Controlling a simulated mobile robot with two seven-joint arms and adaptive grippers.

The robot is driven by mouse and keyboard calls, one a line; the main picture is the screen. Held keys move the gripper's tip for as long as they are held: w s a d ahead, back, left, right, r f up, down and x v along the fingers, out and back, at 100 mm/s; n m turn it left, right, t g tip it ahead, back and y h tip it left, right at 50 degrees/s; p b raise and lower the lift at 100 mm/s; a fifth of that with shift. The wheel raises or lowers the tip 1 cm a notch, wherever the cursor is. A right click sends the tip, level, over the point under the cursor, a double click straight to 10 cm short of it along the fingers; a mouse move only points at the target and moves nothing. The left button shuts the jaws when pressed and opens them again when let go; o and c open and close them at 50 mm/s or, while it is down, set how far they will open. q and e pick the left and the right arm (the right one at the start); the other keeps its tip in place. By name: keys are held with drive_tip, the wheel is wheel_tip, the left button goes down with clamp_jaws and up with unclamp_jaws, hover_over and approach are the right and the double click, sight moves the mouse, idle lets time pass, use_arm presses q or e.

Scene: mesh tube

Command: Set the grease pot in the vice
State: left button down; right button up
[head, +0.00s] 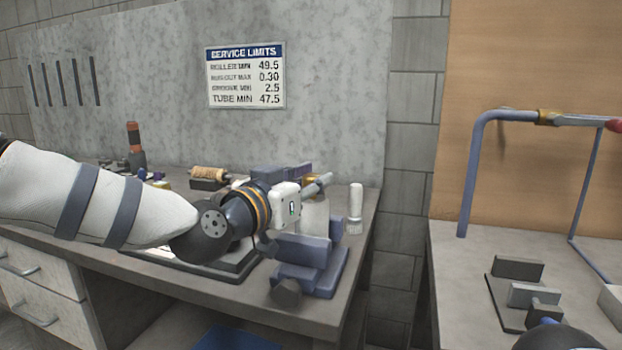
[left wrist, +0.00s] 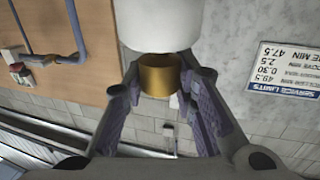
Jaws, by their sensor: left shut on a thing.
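My left gripper (head: 308,181) reaches in from the left above the workbench and is shut on the grease pot (head: 314,216). The pot has a white body and a brass-coloured top. In the left wrist view the brass top (left wrist: 160,76) sits between the fingers (left wrist: 160,95), with the white body (left wrist: 160,24) beyond it. The blue-grey vice (head: 308,278) stands near the bench's right front corner. The pot hangs roughly upright at the vice's jaws. The near jaw hides its lower end, so I cannot tell whether it touches. My right gripper is not in view.
A pale cylinder (head: 355,209) stands behind the vice, near the bench's right edge. A spool (head: 208,174) and a dark, orange-banded bottle (head: 134,146) stand further left. A dark-framed tray (head: 235,272) lies left of the vice. A second bench (head: 455,285) is at the right.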

use_arm(q)
drive_tip(key=shift+f, duration=0.15)
drive_tip(key=c, duration=1.2)
unclamp_jaws()
